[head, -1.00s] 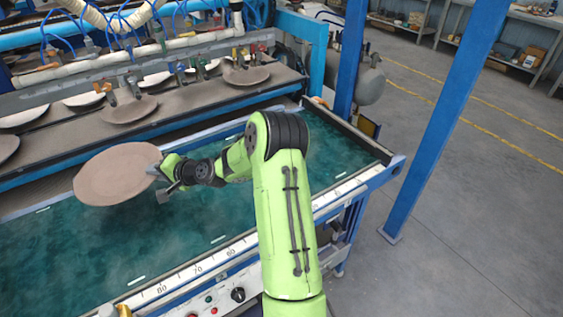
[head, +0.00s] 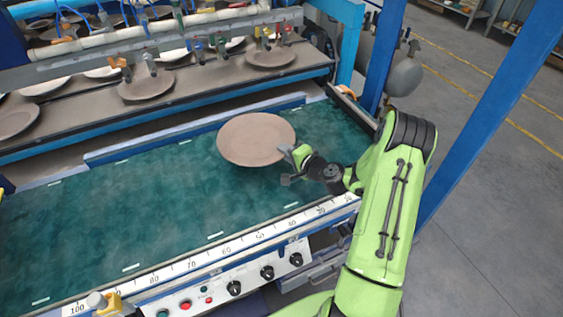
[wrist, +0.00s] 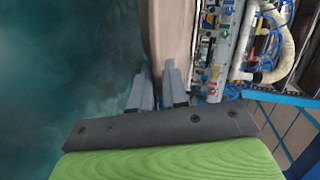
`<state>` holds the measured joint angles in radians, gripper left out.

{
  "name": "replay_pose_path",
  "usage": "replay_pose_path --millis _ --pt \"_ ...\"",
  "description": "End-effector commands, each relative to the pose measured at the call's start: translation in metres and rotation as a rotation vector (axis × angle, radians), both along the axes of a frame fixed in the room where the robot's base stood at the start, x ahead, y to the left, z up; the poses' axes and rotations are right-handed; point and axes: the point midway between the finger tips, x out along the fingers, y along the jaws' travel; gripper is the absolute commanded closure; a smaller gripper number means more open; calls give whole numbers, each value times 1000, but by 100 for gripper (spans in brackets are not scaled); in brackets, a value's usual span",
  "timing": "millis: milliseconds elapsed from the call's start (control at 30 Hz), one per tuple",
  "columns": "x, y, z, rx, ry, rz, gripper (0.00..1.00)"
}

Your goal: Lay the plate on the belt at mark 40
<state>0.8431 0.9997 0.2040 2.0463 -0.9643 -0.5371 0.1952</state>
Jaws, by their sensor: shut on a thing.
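The round brown plate (head: 256,138) is held nearly flat above the green belt (head: 120,210), toward its right end. My gripper (head: 289,151) is shut on the plate's right edge. In the wrist view, the plate (wrist: 170,30) shows edge-on between the fingertips (wrist: 158,75). The belt's number scale (head: 208,258) runs along the near edge, with numbers growing to the left. Mark 40 is too small to read surely. The exact gap between plate and belt is hard to tell.
The dryer shelf (head: 90,115) behind the belt carries several plates under pipes and clamps. A control panel (head: 215,290) with knobs and buttons lies below the scale. A blue post (head: 490,110) stands at right. The belt left of the plate is clear.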

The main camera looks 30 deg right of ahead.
Motion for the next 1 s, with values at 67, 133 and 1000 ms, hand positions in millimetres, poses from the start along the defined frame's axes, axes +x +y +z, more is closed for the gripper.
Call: replay_pose_path --millis 67,133,1000 --pt "0 0 -21 8 -2 -2 100" --pt "0 0 -32 5 -3 -2 100" --pt "0 -1 -79 -1 1 -1 76"
